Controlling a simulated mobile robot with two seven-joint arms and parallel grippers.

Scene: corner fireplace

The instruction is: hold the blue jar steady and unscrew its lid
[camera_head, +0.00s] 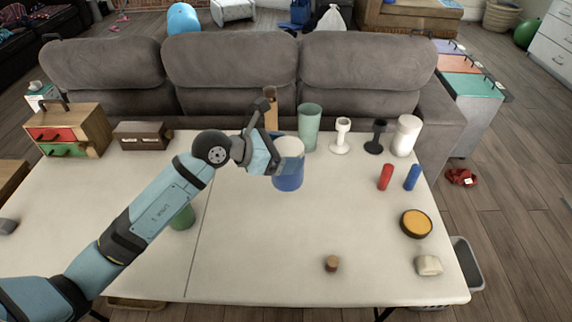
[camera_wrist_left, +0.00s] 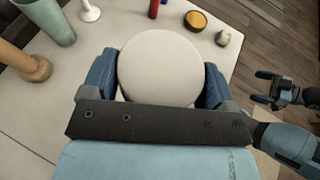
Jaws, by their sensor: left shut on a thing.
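The blue jar (camera_head: 289,180) stands upright on the white table with its wide white lid (camera_head: 289,147) on top. In the left wrist view the round lid (camera_wrist_left: 161,66) fills the space between my fingers. My left gripper (camera_head: 274,158) reaches in from the left and is shut on the jar, one finger on each side; the exact grip height is hard to tell. The gripper hides part of the jar's left side. My right gripper (camera_wrist_left: 262,87) shows only in the left wrist view, at the right, apart from the jar, its fingers spread and empty.
Behind the jar stand a green tumbler (camera_head: 310,128), white and black candle holders and a white cylinder (camera_head: 405,135).

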